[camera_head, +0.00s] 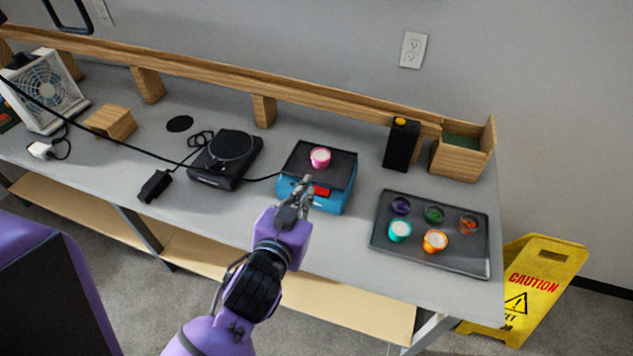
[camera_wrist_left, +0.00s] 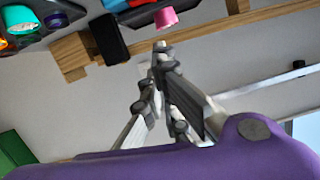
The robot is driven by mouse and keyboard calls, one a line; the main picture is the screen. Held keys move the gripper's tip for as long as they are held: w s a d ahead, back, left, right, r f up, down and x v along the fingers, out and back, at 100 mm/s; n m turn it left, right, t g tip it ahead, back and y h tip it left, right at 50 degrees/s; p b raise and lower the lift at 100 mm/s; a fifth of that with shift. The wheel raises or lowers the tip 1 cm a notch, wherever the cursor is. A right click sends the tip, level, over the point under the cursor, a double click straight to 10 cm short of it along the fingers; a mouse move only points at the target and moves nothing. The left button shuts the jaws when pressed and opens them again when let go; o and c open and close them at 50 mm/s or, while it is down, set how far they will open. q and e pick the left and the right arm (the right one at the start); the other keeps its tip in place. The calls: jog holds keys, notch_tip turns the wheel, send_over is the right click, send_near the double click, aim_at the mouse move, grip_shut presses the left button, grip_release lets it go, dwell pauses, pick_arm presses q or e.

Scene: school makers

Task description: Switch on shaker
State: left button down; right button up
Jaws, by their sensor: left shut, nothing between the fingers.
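The shaker (camera_head: 333,202) is a blue box with a black top plate, standing on the grey table. A pink cup (camera_head: 320,158) with pale contents stands on the plate; it also shows in the wrist view (camera_wrist_left: 165,17). A red switch (camera_head: 322,191) is on the shaker's front face. My left gripper (camera_head: 307,182) is shut and empty at the shaker's front, just left of the switch, and its fingers cover part of that face. I cannot tell whether it touches the shaker. In the wrist view its closed fingertips (camera_wrist_left: 160,46) point toward the cup. My right gripper is not in view.
A dark tray (camera_head: 381,237) with several small cups lies to the right. A black device (camera_head: 226,160) with a cable stands to the left. A yellow caution sign (camera_head: 535,283) stands beyond the table's right end.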

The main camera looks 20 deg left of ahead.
pick_arm(q)
jog(key=p, duration=0.1)
send_over(321, 191)
jog(key=s, duration=0.1)
notch_tip(321, 191, down, 2)
jog(key=shift+f, duration=0.1)
jog(key=shift+s+a+f, duration=0.15)
jog(key=shift+f, duration=0.95)
jog(key=shift+s+a+f, duration=0.15)
jog(key=shift+f, duration=0.9)
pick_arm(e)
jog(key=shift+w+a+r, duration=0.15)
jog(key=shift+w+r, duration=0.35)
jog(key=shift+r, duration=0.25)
